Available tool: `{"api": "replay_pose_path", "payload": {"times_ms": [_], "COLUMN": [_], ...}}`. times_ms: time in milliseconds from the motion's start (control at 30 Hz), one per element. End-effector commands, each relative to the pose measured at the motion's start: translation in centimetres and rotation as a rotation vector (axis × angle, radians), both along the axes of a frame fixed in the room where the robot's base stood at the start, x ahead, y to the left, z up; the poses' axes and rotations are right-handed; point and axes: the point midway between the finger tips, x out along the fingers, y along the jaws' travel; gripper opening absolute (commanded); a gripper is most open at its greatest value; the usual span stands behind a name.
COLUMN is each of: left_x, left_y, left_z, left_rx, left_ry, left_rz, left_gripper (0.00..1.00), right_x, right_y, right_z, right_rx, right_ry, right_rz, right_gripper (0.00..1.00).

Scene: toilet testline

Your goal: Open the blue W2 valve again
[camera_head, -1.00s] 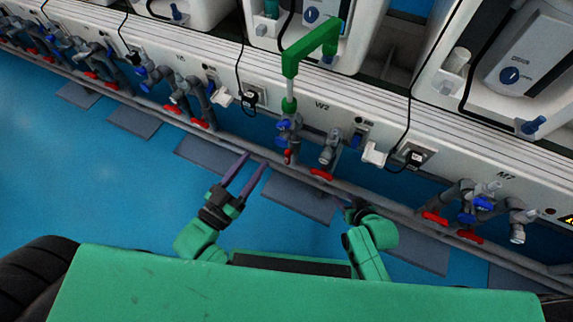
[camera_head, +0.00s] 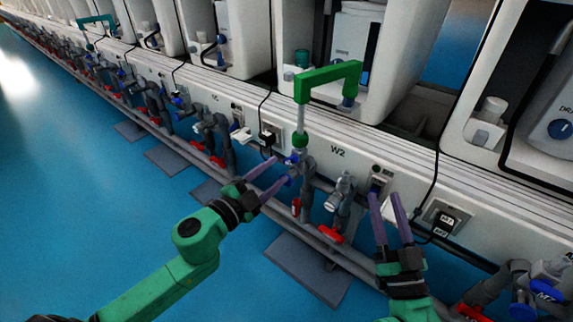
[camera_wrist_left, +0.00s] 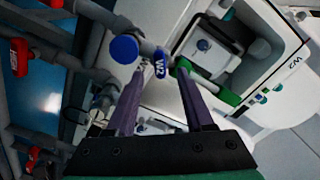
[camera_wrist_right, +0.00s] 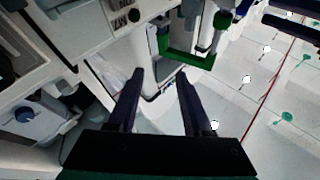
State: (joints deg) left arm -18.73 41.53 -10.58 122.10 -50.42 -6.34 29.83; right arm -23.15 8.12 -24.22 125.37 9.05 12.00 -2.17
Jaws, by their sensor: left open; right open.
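The blue W2 valve handle (camera_head: 293,160) sits on the grey pipework under the green pipe (camera_head: 330,78), left of the W2 label on the panel. In the left wrist view the blue lever marked W2 (camera_wrist_left: 160,62) shows between and just beyond the fingertips. My left gripper (camera_head: 281,171) is open, its fingers pointing at the valve; contact cannot be told. A round blue knob (camera_wrist_left: 124,48) is beside its left finger in that view. My right gripper (camera_head: 385,197) is open and empty, fingers up in front of the panel, right of the valve.
Red handles (camera_head: 331,235) hang on the lower pipes near the valve. A black plug (camera_head: 443,224) and cable are right of my right gripper. White toilets stand along the bench (camera_head: 400,160). The blue floor (camera_head: 90,210) at left is clear.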

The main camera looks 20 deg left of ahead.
Motion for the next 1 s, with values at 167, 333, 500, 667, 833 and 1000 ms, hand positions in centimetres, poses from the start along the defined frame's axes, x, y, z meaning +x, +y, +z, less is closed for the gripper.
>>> {"api": "replay_pose_path", "payload": {"times_ms": [167,333,500,667,833,1000], "left_x": [3.0,4.4,4.5,4.5,4.5,4.5], "left_y": [-1.1,-1.7,-1.8,-1.8,-1.8,-1.8], "left_z": [0.1,0.0,-0.1,-0.1,-0.1,0.0], "left_rx": [-0.001,0.0,0.0,-0.001,0.0,-0.004], "left_ry": [-0.002,0.0,0.002,0.001,0.002,0.003], "left_rz": [0.001,0.0,0.0,-0.001,-0.001,-0.001], "left_gripper": [0.53,0.53,0.53,0.26,0.0,0.0], "right_x": [-0.1,-0.2,-0.2,-0.1,-0.2,-0.2], "right_y": [0.1,0.1,0.2,0.2,0.2,0.2], "right_z": [-0.7,-1.2,-1.6,-1.6,-1.6,-1.6], "right_rx": [-0.002,-0.002,-0.005,-0.005,-0.007,-0.01], "right_ry": [0.021,0.035,0.043,0.045,0.044,0.045], "right_rz": [0.002,0.003,0.004,0.005,0.005,0.007], "right_gripper": [0.5,0.5,0.5,0.5,0.5,0.5]}}
